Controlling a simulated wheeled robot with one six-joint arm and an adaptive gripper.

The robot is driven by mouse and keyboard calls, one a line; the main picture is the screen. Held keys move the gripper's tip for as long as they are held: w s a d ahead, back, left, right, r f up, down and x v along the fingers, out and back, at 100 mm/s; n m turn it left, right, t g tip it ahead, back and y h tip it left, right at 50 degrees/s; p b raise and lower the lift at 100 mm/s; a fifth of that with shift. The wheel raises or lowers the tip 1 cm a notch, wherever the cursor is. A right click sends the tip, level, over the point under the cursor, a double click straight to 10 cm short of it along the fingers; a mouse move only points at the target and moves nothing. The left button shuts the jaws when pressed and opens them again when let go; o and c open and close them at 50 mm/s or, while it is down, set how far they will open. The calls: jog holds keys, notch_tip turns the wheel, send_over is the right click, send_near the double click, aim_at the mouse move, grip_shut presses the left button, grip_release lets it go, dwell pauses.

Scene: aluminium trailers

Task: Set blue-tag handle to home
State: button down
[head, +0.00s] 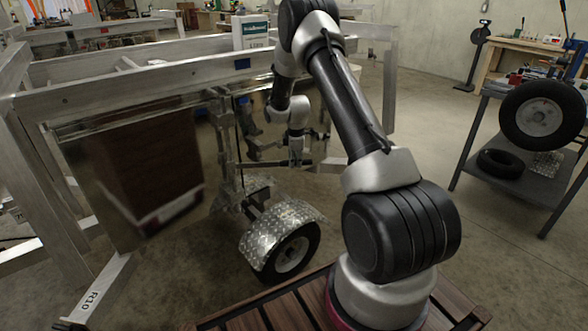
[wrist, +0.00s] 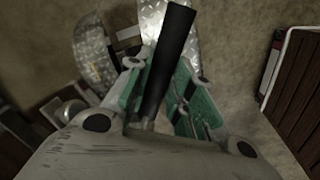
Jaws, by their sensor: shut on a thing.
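A small blue tag (head: 243,64) sits on the aluminium rail of the trailer. My gripper (head: 296,163) is below that rail, to the right of the tag and beside the trailer's upright metal parts. In the wrist view my gripper (wrist: 158,92) has its green-padded fingers closed on a black bar-shaped handle (wrist: 172,50). The handle runs up between the fingers, tilted a little to the right.
A trailer wheel with a checker-plate fender (head: 285,240) is below my gripper; fender plate also shows in the wrist view (wrist: 92,50). A polished panel (head: 130,165) stands at left. A grey cart (head: 520,170) with tyres is at right. Floor between is clear.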

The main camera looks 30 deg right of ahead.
jog(key=shift+w+d+n, duration=0.25)
jog(key=shift+w+n, duration=0.1)
jog(key=shift+w, duration=0.4)
jog(key=shift+w+d+n, duration=0.25)
jog(key=shift+w+n, duration=0.15)
jog(key=shift+w, duration=0.4)
jog(key=shift+w+d+n, duration=0.25)
jog(key=shift+w+n, duration=0.1)
jog(key=shift+w, duration=0.4)
jog(key=c, duration=1.3)
grip_release()
jog(key=shift+o, duration=0.2)
notch_tip(320, 180, up, 12)
jog(key=s, duration=0.2)
jog(key=shift+s+a, duration=0.15)
jog(key=shift+a, duration=0.1)
jog(key=shift+f, duration=0.1)
jog(key=shift+c, duration=0.4)
